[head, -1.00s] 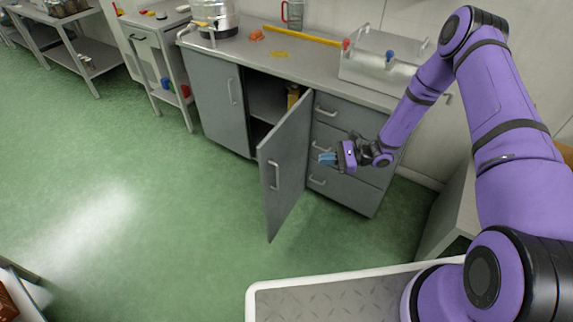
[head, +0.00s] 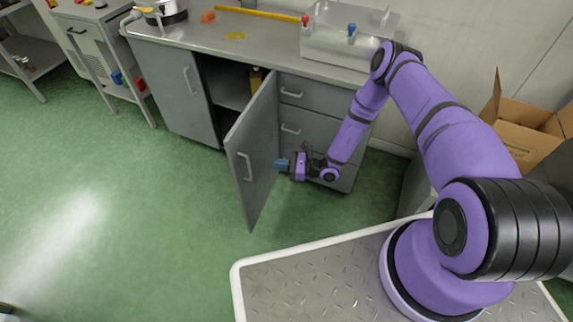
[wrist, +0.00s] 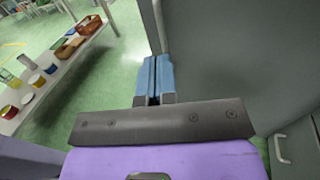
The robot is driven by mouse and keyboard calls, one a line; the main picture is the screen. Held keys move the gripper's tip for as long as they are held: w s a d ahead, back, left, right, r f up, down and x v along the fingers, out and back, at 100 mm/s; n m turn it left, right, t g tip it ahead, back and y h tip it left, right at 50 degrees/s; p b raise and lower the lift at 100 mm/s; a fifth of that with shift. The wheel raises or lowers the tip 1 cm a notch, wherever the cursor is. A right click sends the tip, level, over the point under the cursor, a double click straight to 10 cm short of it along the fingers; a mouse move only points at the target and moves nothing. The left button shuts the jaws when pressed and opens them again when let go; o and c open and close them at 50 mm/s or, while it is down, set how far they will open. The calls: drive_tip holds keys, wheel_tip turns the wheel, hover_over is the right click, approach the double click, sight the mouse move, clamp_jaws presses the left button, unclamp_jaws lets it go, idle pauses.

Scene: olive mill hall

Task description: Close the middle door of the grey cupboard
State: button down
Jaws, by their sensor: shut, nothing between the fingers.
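The grey cupboard (head: 172,93) stands against the wall under a metal worktop.
Drawers (head: 292,122) with bar handles lie right of the opening, behind my gripper. A metal tank (head: 335,42) stands on the worktop. A cardboard box (head: 520,130) is at the right. The green floor (head: 110,200) left of the door is clear.

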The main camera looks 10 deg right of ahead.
drive_tip(key=x, duration=0.9)
